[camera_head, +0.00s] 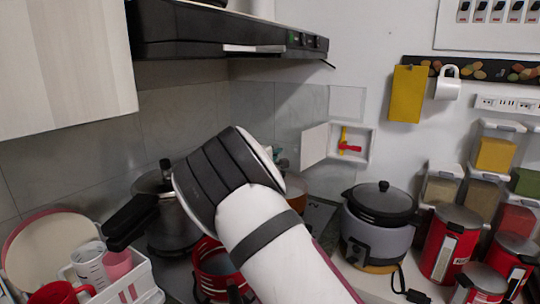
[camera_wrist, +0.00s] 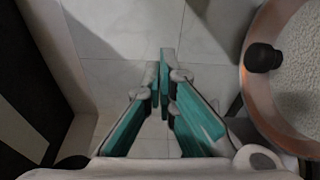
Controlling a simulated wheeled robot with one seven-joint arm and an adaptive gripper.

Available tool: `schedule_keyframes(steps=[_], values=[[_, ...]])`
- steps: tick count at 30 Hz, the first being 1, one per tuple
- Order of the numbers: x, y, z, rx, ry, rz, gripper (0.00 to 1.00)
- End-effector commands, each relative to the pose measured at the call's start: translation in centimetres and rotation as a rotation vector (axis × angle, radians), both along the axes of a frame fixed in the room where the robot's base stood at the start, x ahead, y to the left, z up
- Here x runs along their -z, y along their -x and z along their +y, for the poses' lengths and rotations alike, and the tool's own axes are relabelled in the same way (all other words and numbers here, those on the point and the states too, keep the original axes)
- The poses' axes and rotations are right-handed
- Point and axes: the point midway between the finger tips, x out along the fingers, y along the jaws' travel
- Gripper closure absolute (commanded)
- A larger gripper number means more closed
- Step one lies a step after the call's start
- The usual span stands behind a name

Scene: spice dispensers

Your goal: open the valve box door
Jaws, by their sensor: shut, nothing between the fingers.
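The valve box (camera_head: 367,145) is set in the wall near the corner, right of my arm in the head view. Its white door (camera_head: 314,145) stands swung out to the left, so the inside shows. A yellow pipe with a red valve handle (camera_head: 349,149) is visible in it. My gripper (camera_wrist: 163,78) has teal fingers that are together and empty in the wrist view, in front of grey tiles. In the head view my arm hides most of the gripper, which lies left of the door. The wrist view does not show the box or door.
A grey cooker (camera_head: 378,235) with a black lid stands below the box. Pots (camera_head: 170,215) are on the stove beneath my arm. A range hood (camera_head: 225,38) hangs above. Red canisters (camera_head: 448,245) and spice dispensers (camera_head: 490,165) stand at right. A round pan rim (camera_wrist: 253,100) is close right of my gripper.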

Motion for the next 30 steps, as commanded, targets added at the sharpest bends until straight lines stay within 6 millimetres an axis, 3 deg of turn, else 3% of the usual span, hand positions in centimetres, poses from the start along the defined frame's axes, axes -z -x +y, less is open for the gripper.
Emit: schedule_keyframes(steps=[4,15,30], values=[[0.1,-1.9,-0.9,0.000,0.001,0.000,1.00],[-0.3,0.9,-3.5,0.001,0.000,0.001,1.00],[-0.3,1.7,-4.0,0.001,0.000,0.002,1.00]])
